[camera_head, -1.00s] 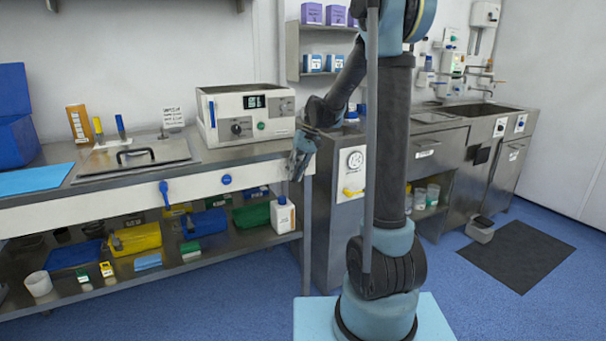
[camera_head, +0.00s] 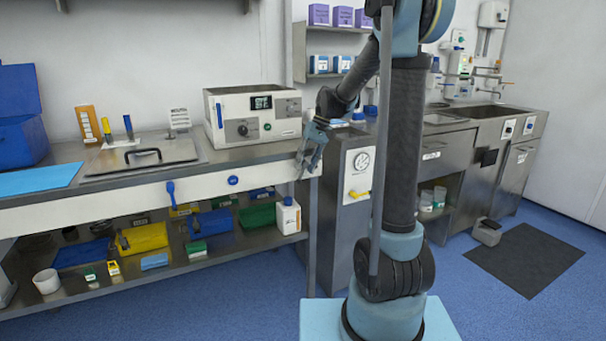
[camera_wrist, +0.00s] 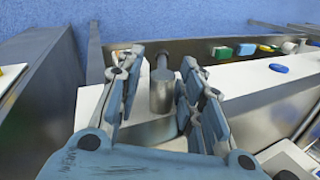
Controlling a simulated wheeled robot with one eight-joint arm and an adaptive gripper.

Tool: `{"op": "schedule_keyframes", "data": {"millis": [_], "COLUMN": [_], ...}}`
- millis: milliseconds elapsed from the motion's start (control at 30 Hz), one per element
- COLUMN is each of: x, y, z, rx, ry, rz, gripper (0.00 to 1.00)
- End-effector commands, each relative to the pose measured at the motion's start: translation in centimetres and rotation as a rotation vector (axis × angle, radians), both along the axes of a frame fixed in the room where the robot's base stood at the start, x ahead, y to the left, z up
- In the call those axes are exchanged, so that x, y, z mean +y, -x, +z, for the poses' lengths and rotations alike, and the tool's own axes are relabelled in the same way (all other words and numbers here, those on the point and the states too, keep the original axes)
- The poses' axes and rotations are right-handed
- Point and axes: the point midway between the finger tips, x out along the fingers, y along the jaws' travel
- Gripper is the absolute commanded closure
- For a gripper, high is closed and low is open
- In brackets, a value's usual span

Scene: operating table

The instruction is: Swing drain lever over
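A blue lever (camera_head: 170,192) hangs down on the white front panel of the left bench. A yellow lever (camera_head: 359,194) sits on the white plate of the cabinet to the right; its edge shows in the wrist view (camera_wrist: 2,72). I cannot tell which is the drain lever. My gripper (camera_head: 304,173) points down at the right end of the bench, apart from the blue lever. In the wrist view its fingers (camera_wrist: 158,72) are spread, with a grey metal cylinder (camera_wrist: 162,92) showing between them. I cannot tell whether they touch it.
A round blue knob (camera_head: 233,180) is on the front panel; it also shows in the wrist view (camera_wrist: 278,68). A white bottle (camera_head: 288,217) and several boxes fill the lower shelf. A white device (camera_head: 253,115) stands on the bench. The blue floor (camera_head: 240,305) in front is clear.

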Motion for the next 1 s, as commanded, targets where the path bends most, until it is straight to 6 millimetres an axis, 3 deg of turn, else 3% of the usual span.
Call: {"op": "schedule_keyframes", "data": {"millis": [200, 400, 867, 1000], "x": [-1.6, -2.5, -2.9, -3.1], "y": [-0.7, -1.3, -1.5, -1.1], "z": [4.0, 6.4, 7.5, 7.5], "rx": [0.001, 0.0, 0.0, -0.002], "ry": [0.0, 0.001, 0.001, 0.004], "rz": [-0.002, -0.002, -0.002, -0.005], "gripper": [0.65, 0.65, 0.65, 0.97]}}
